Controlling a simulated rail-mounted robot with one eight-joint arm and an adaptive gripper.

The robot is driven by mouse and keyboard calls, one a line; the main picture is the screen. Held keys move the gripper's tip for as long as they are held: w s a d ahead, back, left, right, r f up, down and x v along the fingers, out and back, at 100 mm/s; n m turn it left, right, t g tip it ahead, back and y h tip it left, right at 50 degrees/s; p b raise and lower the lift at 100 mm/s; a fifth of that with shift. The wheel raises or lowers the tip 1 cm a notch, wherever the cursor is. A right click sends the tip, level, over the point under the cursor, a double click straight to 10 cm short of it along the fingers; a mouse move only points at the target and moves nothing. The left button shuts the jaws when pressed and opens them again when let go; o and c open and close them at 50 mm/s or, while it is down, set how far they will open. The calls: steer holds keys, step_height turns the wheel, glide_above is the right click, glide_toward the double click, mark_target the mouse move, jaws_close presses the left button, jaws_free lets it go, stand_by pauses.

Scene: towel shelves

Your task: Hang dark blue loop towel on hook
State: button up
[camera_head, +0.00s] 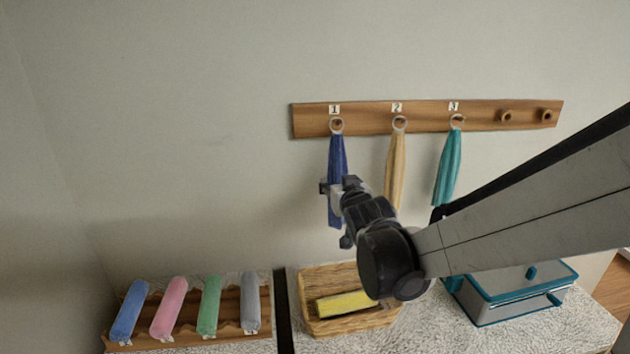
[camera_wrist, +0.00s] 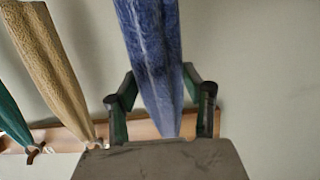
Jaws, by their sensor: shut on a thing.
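The dark blue loop towel (camera_head: 338,155) hangs down the wall at hook 1, at the left end of the wooden hook rail (camera_head: 430,118). Its pale ring (camera_head: 337,126) appears around hook 1, though I cannot tell for sure whether the ring bears the weight. My gripper (camera_head: 335,190) is shut on the towel partway down its length. In the wrist view the towel (camera_wrist: 155,50) runs between the two fingers (camera_wrist: 160,108). The gripper's body hides the ring and hook there.
A tan towel (camera_head: 396,165) hangs at hook 2 and a teal towel (camera_head: 448,165) at hook 3, close on the right. Two right hooks (camera_head: 506,116) are bare. Below are a rack of rolled towels (camera_head: 190,335), a basket (camera_head: 305,300) with a yellow towel, and a teal-trimmed box (camera_head: 520,290).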

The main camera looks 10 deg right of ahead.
stand_by(0.3)
steer(key=o, duration=1.3)
steer(key=shift+c, duration=0.2)
steer(key=v, duration=1.2)
steer(key=s+f+g+b, duration=0.1)
steer(key=s+f+g, duration=0.3)
steer(key=s, duration=0.6)
steer(key=s+f+g+b, duration=0.1)
steer(key=s+f+g, duration=0.3)
steer(key=s, duration=0.6)
step_height(320, 180, down, 2)
steer(key=shift+d+f+g+y, duration=0.2)
steer(key=shift+d+g+y, duration=0.05)
steer(key=shift+g+y, duration=0.05)
steer(key=shift+s, duration=0.15)
